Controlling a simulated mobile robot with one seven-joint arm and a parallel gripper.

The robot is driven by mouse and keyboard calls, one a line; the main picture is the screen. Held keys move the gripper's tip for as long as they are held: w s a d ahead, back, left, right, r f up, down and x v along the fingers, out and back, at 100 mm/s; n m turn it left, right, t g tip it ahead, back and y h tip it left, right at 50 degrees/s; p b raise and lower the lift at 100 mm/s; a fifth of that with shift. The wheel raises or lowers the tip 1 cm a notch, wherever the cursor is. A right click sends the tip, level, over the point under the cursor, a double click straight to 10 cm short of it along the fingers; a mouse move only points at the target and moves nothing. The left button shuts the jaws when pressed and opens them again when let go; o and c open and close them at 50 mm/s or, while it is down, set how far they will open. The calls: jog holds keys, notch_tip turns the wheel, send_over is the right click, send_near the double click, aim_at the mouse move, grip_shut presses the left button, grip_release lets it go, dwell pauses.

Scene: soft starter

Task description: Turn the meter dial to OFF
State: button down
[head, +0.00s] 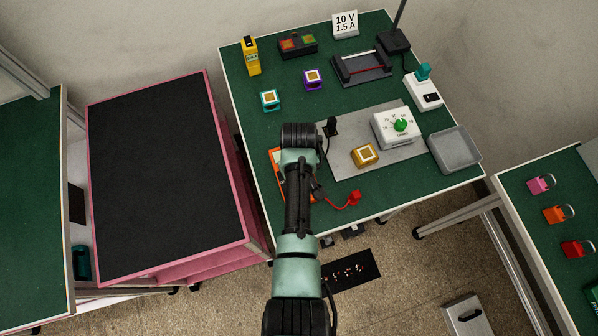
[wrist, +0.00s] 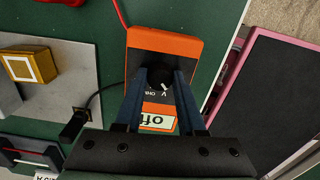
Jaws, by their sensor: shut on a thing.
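The orange meter (wrist: 165,45) lies on the green bench. In the head view only its orange edge (head: 276,160) shows past my arm. My gripper (wrist: 161,74) is over the meter in the wrist view, with its two dark blue fingers closed on the sides of the black round dial (wrist: 158,80). A white pointer mark shows on the dial's lower right side, near a small "V" and other small lettering. A pale display (wrist: 158,117) shows large dark characters that look like "of", partly covered by a finger. In the head view my arm hides the fingers and dial.
A grey mat (head: 350,170) right of the meter holds a yellow block (head: 365,155) and a white box with a green knob (head: 393,126). A black probe (head: 331,126) and red clip (head: 354,198) lie nearby on leads. A black-topped pink cabinet (head: 160,170) stands left.

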jog(key=shift+n, duration=1.6)
jog(key=shift+w+n, duration=0.1)
jog(key=shift+n, duration=0.2)
jog(key=c, duration=0.5)
grip_release()
notch_tip(320, 180, up, 13)
jog(key=shift+b, duration=0.35)
